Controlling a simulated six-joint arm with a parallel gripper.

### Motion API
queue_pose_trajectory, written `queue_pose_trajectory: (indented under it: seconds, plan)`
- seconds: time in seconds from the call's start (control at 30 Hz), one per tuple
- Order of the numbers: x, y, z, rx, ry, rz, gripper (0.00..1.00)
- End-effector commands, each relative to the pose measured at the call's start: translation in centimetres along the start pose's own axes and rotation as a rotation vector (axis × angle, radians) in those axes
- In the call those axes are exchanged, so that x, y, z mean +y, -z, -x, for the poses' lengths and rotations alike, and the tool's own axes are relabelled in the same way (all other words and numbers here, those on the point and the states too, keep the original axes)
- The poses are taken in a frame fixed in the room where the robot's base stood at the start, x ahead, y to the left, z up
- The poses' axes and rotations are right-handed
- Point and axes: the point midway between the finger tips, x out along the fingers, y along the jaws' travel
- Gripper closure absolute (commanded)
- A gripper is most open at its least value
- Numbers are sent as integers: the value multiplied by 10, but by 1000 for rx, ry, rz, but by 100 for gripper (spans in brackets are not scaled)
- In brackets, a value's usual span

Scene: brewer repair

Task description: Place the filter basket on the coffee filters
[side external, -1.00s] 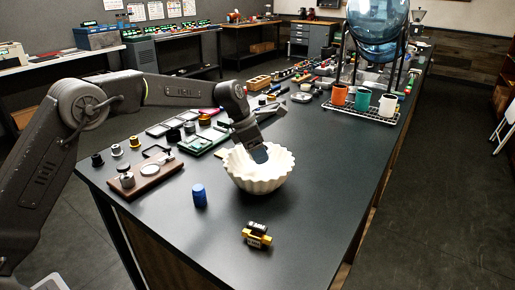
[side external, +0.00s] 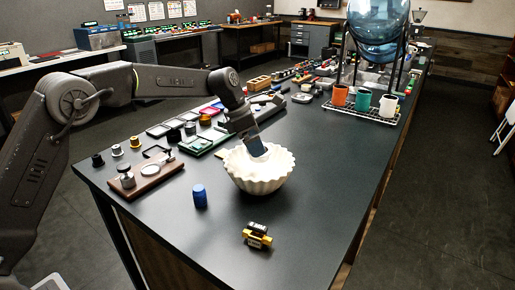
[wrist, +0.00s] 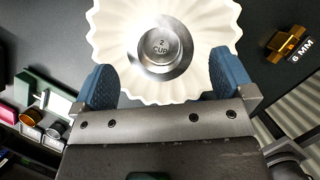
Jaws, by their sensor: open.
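The white, fluted coffee filters (side external: 259,178) stand as a bowl-shaped stack on the dark bench; they also show in the wrist view (wrist: 112,27). The filter basket (wrist: 163,47), a round silver metal piece marked "2 CUP", lies inside them near the middle in the wrist view. In the side view the filter rim and my gripper hide the basket. My gripper (side external: 257,147) is open above the filters' opening, pointing down at a tilt. In the wrist view its blue fingers (wrist: 166,76) are spread wide on either side, apart from the basket, with nothing between them touching.
A blue cylinder (side external: 200,196) and a yellow-and-black piece (side external: 257,236), labelled 6 MM in the wrist view, stand in front of the filters. A wooden tray (side external: 146,180) with metal parts lies to the left. Cups on a rack (side external: 361,114) stand at the back right. The bench's right side is clear.

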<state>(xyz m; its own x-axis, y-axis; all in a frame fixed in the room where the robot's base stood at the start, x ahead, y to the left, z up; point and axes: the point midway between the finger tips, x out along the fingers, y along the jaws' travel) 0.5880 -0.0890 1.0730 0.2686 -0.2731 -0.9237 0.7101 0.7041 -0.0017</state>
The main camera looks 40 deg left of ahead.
Motion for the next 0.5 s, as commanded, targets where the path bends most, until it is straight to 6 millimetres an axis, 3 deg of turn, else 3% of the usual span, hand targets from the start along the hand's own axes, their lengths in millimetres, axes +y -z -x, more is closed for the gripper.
queue_pose_trajectory:
  seconds: [0.2,0.5]
  plan:
    - [0,-1,49,-4,-4,0,0]
    - [0,0,84,-1,-1,0,0]
